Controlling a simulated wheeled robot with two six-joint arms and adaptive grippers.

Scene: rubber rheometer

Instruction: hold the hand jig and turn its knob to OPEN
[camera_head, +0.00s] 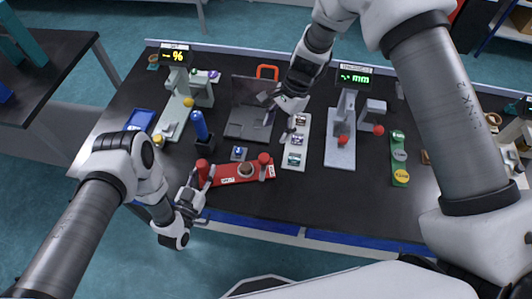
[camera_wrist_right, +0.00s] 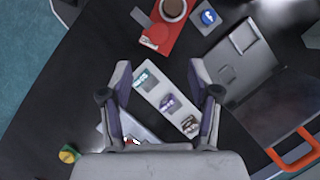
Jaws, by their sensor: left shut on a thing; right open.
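The hand jig is a red bar (camera_head: 225,179) near the front of the black table, with a red post at each end and a round brownish knob (camera_head: 246,169) in the middle. My left gripper (camera_head: 201,178) is shut on the jig at its left end, by the left post. My right gripper (camera_head: 286,122) is open and empty above the table, behind and right of the jig. In the right wrist view its fingers (camera_wrist_right: 158,85) are spread over the white sample strip. The jig (camera_wrist_right: 188,38) and knob (camera_wrist_right: 173,9) show at the top there. The knob's markings are too small to read.
A white strip (camera_head: 301,127) with several samples lies right of the jig. A grey laptop-like plate (camera_head: 248,115), a blue-handled tool (camera_head: 199,127), a small blue item (camera_head: 239,153) and a gauge with a display (camera_head: 341,140) stand around. A green-yellow strip (camera_head: 399,157) lies further right.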

